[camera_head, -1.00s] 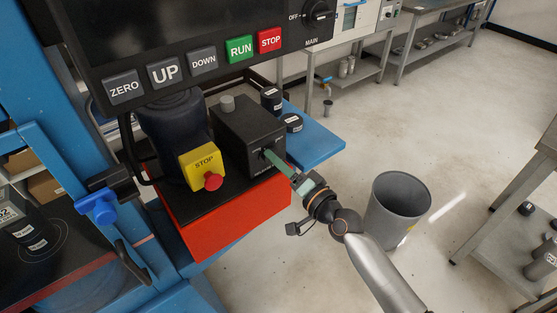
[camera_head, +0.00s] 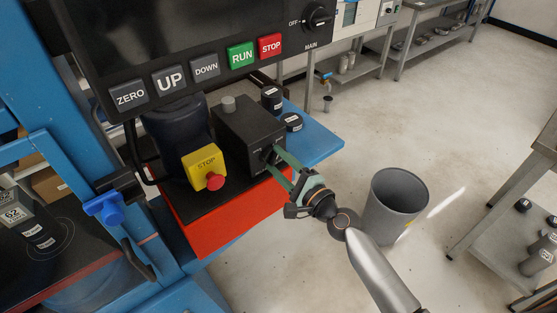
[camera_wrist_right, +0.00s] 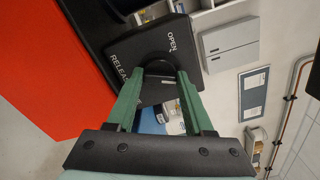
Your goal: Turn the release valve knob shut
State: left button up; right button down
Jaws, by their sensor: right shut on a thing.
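The release valve is a black box (camera_head: 237,125) with a grey cap on top, on the red-sided stand. Its front face carries a dark round knob (camera_wrist_right: 159,66), largely hidden by my fingertips. The right wrist view shows the words OPEN and RELEASE on that face. My right gripper (camera_head: 274,160) comes in from the lower right, and its two green fingers are shut on the knob, one on each side. The fingers also show in the right wrist view (camera_wrist_right: 160,76). The knob's pointer position cannot be read clearly. My left gripper is not in view.
A yellow STOP box (camera_head: 203,163) with a red button sits close left of the valve box. A button panel (camera_head: 195,40) overhangs above. A grey bin (camera_head: 397,205) stands right of my arm.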

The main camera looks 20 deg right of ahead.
jog(key=shift+m+p, duration=0.35)
jog(key=shift+m, duration=1.55)
jog(key=shift+c, duration=1.4)
grip_release()
jog(key=b+v, duration=0.3)
jog(key=v, duration=0.9)
jog(key=shift+s, duration=0.25)
jog(key=shift+d, duration=0.1)
